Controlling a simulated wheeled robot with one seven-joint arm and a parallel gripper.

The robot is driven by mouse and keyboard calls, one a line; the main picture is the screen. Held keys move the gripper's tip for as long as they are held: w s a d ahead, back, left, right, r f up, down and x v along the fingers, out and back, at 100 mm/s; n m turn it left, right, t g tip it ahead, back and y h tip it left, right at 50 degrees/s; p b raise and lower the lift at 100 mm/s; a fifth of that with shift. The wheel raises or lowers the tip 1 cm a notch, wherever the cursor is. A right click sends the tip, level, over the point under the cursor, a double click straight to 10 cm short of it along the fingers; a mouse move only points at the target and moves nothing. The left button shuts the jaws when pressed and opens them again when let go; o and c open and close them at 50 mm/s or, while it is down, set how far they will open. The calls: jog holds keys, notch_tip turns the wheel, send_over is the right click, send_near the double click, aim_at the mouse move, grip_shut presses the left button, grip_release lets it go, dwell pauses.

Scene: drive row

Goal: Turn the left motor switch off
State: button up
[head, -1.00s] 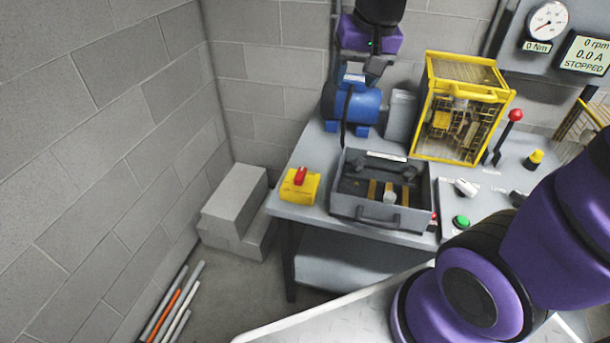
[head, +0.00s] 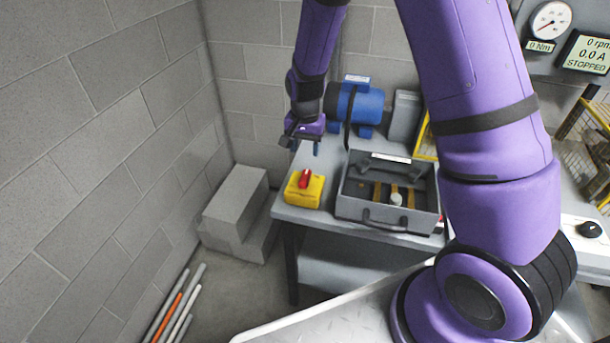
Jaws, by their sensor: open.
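A yellow switch box with a red knob (head: 304,180) stands at the left front corner of the bench in the head view. I take it to be the left motor switch; its knob is unobstructed, but the markings are too small to read. My gripper (head: 303,146) hangs open and empty above and behind the yellow box, apart from it in the picture. A blue motor (head: 360,105) stands behind, to the right of my gripper.
A grey open-topped box with a front handle (head: 385,222) sits right of the switch. Grey blocks (head: 235,205) stand on the floor left of the bench. A display (head: 583,55) reads 0 rpm, 0.0 A, STOPPED. My arm hides much of the bench's right side.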

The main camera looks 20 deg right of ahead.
aim_at(305, 176)
notch_tip(305, 176, down, 11)
jog(key=shift+r, duration=0.1)
dwell(0.4)
jog(key=c, duration=0.9)
